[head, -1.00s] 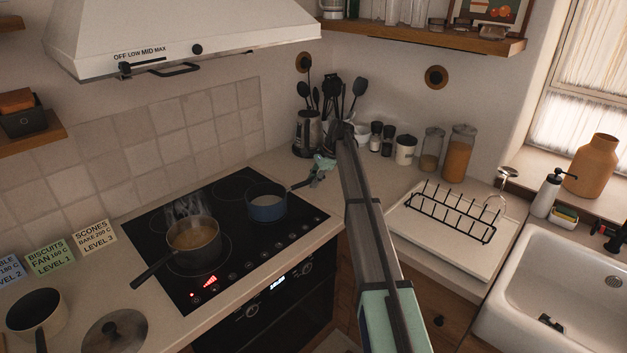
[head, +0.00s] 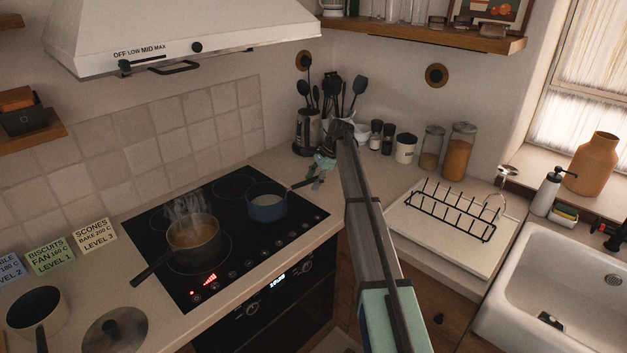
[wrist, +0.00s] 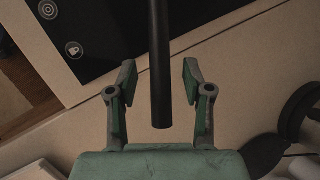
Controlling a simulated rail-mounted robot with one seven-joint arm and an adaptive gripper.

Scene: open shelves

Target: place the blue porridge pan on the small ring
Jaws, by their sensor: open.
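The blue porridge pan (head: 267,206) stands upright on the right part of the black hob in the head view, with pale contents. Its dark handle points right toward my gripper (head: 318,172). In the wrist view the handle (wrist: 160,70) runs down between the two green fingers of my gripper (wrist: 158,82). The fingers are open, with a gap on each side of the handle. A ring outline (head: 232,187) shows at the back of the hob, behind the blue pan. I cannot tell clearly which ring is the small one.
A steaming dark pan (head: 195,240) stands on the front left of the hob (head: 270,244), its handle pointing front left. A utensil holder (head: 308,132) and jars stand behind my gripper. A toast rack (head: 450,212) lies to the right.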

